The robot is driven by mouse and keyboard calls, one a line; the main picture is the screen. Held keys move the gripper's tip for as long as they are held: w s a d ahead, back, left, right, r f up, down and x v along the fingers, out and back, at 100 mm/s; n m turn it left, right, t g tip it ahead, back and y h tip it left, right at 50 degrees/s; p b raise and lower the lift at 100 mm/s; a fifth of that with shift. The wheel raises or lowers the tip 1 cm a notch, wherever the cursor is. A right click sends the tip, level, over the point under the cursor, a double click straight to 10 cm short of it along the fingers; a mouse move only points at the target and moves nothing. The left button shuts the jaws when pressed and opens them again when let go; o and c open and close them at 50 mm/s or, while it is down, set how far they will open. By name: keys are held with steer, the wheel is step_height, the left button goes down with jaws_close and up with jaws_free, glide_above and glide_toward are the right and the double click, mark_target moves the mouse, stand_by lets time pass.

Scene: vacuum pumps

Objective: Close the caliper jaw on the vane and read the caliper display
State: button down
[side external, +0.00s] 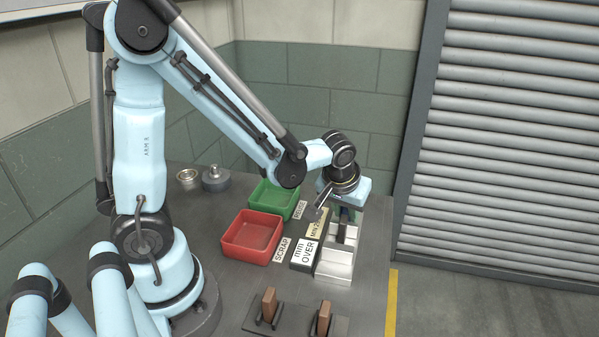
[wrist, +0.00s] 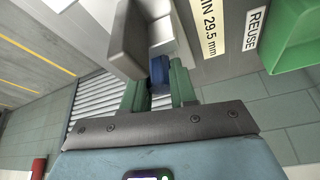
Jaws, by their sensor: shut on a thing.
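My gripper (side external: 347,212) is at the far end of the silver caliper block (side external: 334,264). In the wrist view its two green fingers (wrist: 160,76) are shut on a small blue piece (wrist: 158,66) beside the pale caliper body (wrist: 172,30). A dark grey block (wrist: 128,42) stands close to the blue piece. The caliper display (side external: 303,253) reads "mm OVER". Brown vanes (side external: 268,304) stand upright in a dark rack in the foreground. I cannot tell whether a vane sits between the caliper jaws.
A red bin (side external: 232,247) labelled SCRAP and a green bin (side external: 256,207) labelled REUSE stand left of the caliper. A tan plate (side external: 317,224) reads MIN 29.5 mm. Round metal parts (side external: 215,180) stand at the back left. The bench edge lies close right of the caliper.

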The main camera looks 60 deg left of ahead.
steer(key=shift+s+d, duration=0.8)
stand_by(0.4)
steer(key=c, duration=0.9)
jaws_free()
steer(key=shift+o, duration=0.2)
steer(key=shift+r, duration=0.2)
steer(key=shift+v, duration=0.85)
steer(key=v, duration=0.6)
steer(key=shift+s, duration=0.1)
